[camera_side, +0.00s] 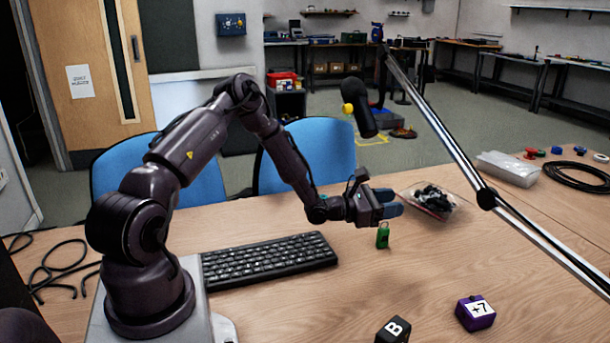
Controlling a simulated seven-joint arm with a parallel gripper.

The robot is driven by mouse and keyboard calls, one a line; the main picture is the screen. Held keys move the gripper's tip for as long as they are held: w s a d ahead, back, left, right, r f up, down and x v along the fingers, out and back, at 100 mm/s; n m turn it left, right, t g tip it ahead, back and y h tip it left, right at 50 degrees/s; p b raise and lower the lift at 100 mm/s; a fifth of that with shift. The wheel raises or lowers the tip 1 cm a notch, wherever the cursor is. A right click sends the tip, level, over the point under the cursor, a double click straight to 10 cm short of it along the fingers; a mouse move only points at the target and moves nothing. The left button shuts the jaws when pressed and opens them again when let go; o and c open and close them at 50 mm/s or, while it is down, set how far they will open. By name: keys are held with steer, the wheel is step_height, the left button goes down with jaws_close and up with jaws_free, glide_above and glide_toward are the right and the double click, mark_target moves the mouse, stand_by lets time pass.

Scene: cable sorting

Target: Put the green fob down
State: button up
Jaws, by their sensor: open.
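The green fob (382,237) is a small upright green piece with a dark spot on its face. It shows just below my gripper (392,203), over the wooden table to the right of the keyboard. My gripper points to the right, with blue fingertips, and is open. The fob's top lies close under the fingers. I cannot tell whether it touches them, or whether its lower end rests on the table.
A black keyboard (268,260) lies left of the fob. A clear bag of dark parts (432,199) lies behind right. A purple block (475,313) and a black block (393,330) stand in front. A metal lamp arm (440,133) crosses the right side.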

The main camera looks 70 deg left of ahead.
steer(key=s+d+r+m+g+h, duration=0.45)
steer(key=d+r+m+g, duration=0.2)
steer(key=d+m, duration=0.35)
steer(key=s+d+r+m+g+h, duration=0.4)
steer(key=s+d+r+m+g, duration=0.1)
steer(key=d+r+m, duration=0.4)
steer(key=s+a+r+m+y, duration=0.1)
steer(key=s+r+m+y, duration=0.2)
steer(key=s, duration=0.7)
steer(key=s+a+r+m+y, duration=0.1)
steer(key=s+r+m+y, duration=0.2)
steer(key=s+m+y, duration=0.5)
steer(key=s+m+g, duration=0.1)
steer(key=s+m, duration=0.1)
steer(key=s, duration=0.1)
steer(key=shift+a+r+m, duration=0.15)
steer(key=shift+a+m, duration=0.1)
steer(key=shift+m, duration=0.15)
